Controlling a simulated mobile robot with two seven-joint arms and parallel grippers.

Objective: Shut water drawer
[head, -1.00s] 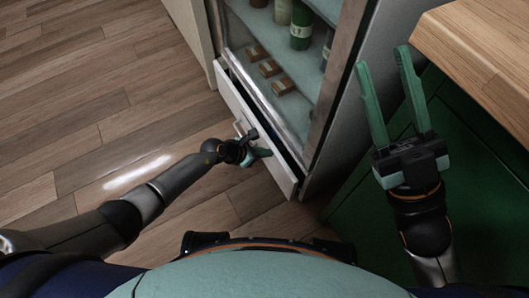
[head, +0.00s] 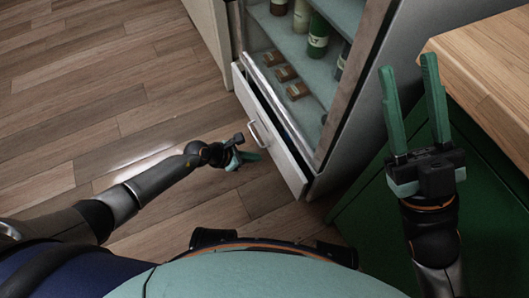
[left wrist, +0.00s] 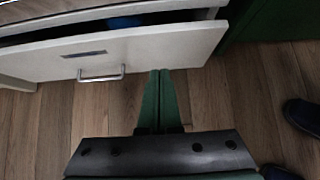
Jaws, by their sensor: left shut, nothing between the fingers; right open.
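The white water drawer (head: 274,140) sits at the bottom of the fridge and stands partly open, with a dark gap behind its front. Its metal handle (head: 256,134) shows on the front, and also in the left wrist view (left wrist: 100,77). In that view something blue (left wrist: 125,22) lies inside the drawer (left wrist: 150,52). My left gripper (head: 250,156) is shut and empty, just in front of the drawer front and apart from the handle. Its closed fingers (left wrist: 160,75) point at the drawer's lower edge, right of the handle. My right gripper (head: 408,65) is open and empty, beside the fridge.
The open fridge (head: 340,85) holds bottles (head: 318,38) and small brown blocks (head: 286,73) above the drawer. A wooden counter (head: 490,70) on a green cabinet (head: 480,165) stands at the right. The wooden floor (head: 90,90) at the left is clear.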

